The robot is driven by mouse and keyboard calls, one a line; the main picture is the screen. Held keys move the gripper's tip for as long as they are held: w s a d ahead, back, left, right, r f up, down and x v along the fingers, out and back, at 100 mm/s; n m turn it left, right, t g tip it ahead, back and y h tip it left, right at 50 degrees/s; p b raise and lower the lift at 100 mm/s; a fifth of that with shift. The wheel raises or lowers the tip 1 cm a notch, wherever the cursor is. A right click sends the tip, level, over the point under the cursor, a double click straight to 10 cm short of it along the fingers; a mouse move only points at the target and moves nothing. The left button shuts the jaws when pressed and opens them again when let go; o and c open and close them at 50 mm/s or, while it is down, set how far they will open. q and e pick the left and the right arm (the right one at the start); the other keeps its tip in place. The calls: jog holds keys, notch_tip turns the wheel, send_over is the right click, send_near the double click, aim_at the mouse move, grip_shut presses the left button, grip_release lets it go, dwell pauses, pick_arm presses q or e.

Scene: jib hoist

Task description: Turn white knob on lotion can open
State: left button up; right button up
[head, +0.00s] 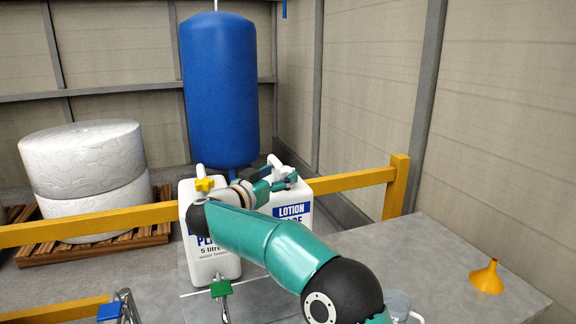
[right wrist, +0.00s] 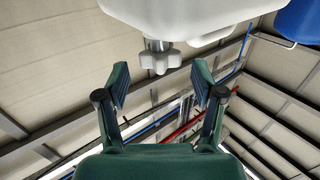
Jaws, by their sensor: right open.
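The lotion can (head: 299,225) is white with a blue LOTION label and stands behind my right arm, which hides much of it. In the right wrist view the white can body (right wrist: 185,14) fills the top. Its white knob (right wrist: 157,61) sits on a short metal stem. My right gripper (right wrist: 160,76) is open, with one finger on each side of the knob's line and a visible gap to both. The knob is just past the fingertips, untouched. In the head view my right gripper (head: 277,180) is at the can's top. My left gripper is not in view.
Left of the lotion can stands another white can (head: 217,265) with a yellow knob (head: 204,185). A green-handled tap (head: 221,288) and a blue-handled tap (head: 109,311) are in front. A yellow rail (head: 350,180) runs behind. An orange funnel (head: 487,278) stands on the grey surface (head: 440,250) at right.

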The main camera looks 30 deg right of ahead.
aim_at(281, 173)
jog(key=shift+p+x, duration=0.35)
jog(key=shift+x, duration=1.5)
